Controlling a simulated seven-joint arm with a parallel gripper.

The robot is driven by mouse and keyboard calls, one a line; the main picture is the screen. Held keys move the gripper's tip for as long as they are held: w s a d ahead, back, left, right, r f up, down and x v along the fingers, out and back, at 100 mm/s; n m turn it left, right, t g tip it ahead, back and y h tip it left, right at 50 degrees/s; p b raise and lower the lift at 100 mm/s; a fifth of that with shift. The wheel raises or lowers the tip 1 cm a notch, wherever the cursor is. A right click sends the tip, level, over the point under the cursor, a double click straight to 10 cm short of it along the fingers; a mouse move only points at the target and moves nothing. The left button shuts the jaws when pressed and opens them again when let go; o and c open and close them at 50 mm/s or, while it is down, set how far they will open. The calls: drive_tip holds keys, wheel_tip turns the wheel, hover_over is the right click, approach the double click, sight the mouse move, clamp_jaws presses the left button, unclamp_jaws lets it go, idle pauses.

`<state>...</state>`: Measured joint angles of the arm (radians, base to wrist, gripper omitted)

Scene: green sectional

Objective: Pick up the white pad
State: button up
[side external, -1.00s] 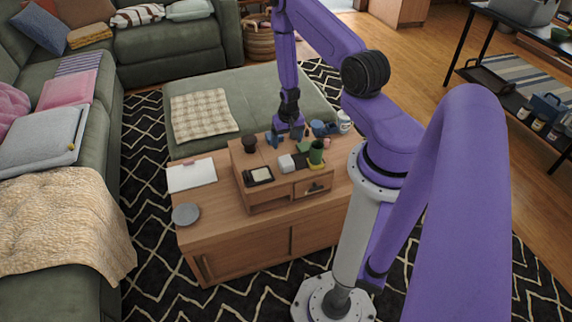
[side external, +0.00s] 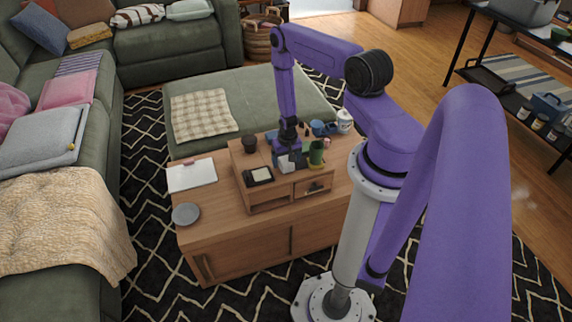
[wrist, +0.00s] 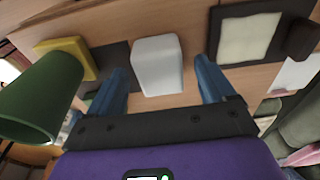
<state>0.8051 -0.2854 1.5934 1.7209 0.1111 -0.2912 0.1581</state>
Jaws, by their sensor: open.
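A small white block-like pad (side external: 286,166) sits on the wooden desk organizer, partly hidden by my gripper (side external: 290,154) in the side view. In the wrist view the white pad (wrist: 158,62) shows whole, between the two blue fingers of my gripper (wrist: 160,68). The fingers are open, one on each side of it, with visible gaps. I cannot tell how far above the pad the fingertips are.
A green cup (side external: 316,154) on a yellow base (wrist: 70,50) stands close on one side. A black-framed cream square (side external: 258,175) lies on the other side.

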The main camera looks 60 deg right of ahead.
drive_tip(key=shift+w+f, duration=0.1)
drive_tip(key=shift+f, duration=0.6)
drive_tip(key=c, duration=1)
drive_tip(key=shift+c, duration=0.2)
drive_tip(key=shift+r, duration=0.15)
drive_tip(key=shift+d+r, duration=0.1)
drive_tip(key=shift+r, duration=0.4)
drive_tip(key=s+a+r, duration=0.8)
drive_tip(key=s+r, duration=0.3)
drive_tip(key=shift+s+a+r, duration=0.15)
drive_tip(key=shift+s+r, duration=0.05)
drive_tip(key=shift+r, duration=0.15)
